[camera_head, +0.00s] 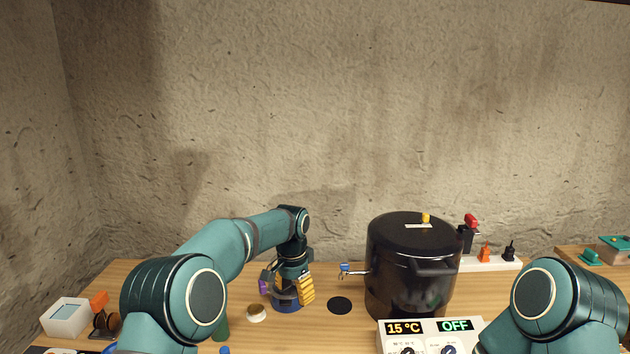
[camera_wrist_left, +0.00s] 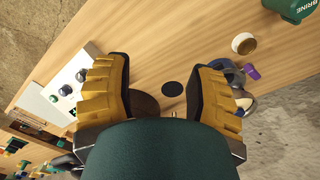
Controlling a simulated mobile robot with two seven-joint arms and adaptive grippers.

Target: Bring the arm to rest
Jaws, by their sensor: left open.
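My left gripper (camera_head: 293,297) hangs above the left-middle of the wooden counter, its yellow fingers pointing down. In the left wrist view my left gripper (camera_wrist_left: 160,78) is open, with dark pads wide apart and nothing between them. A round object with a blue base (camera_head: 286,308) is partly hidden behind it; in the wrist view it shows just outside the right finger (camera_wrist_left: 232,77). Whether they touch, I cannot tell. My right arm comes in at lower right; its gripper is out of view.
A dark lidded pot (camera_head: 410,265) with a blue-handled tap stands right of my left gripper, behind a panel (camera_head: 430,335) reading 15 °C and OFF. A black disc (camera_head: 340,305) and a white lid (camera_head: 256,313) lie nearby. A green BRINE bottle (camera_wrist_left: 290,8) stands left.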

